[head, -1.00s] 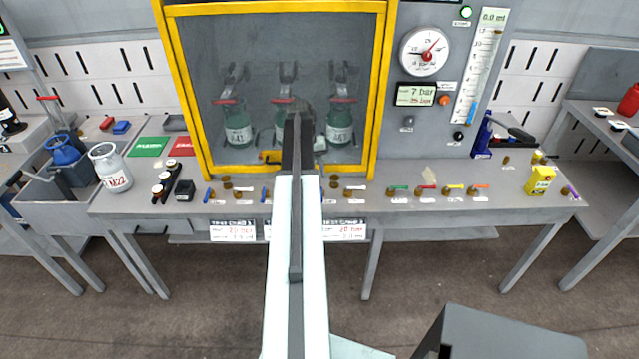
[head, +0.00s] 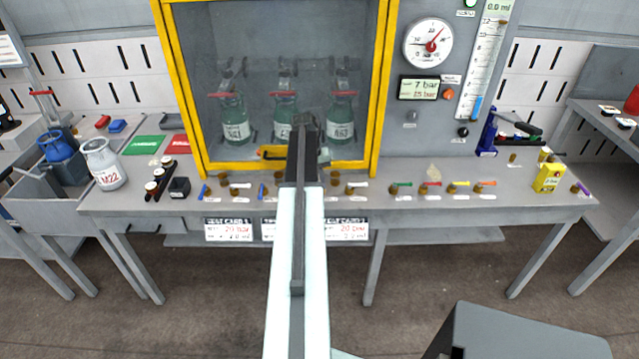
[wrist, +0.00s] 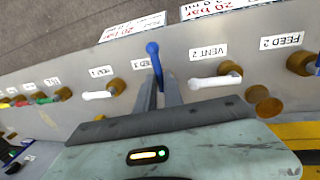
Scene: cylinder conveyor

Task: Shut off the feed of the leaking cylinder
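Three green cylinders with red tops stand behind the yellow-framed window: left (head: 235,122), middle (head: 283,112) and right (head: 341,118). I cannot make out which one leaks. My gripper (wrist: 161,90) is over the bench's valve row, its fingers on either side of a blue lever (wrist: 153,52). Whether they touch it is unclear. The lever's label is partly covered. White vent levers stand on both sides: VENT 2 (wrist: 215,81) and another (wrist: 98,95). The FEED 2 valve (wrist: 301,63) is at the far right of the wrist view. In the head view my arm hides part of the row.
A pressure gauge (head: 428,43) and a display (head: 419,88) reading 7 bar are on the panel. Valves with coloured levers (head: 430,187) continue to the right. A yellow box (head: 548,177) and a white canister (head: 103,163) stand on the bench.

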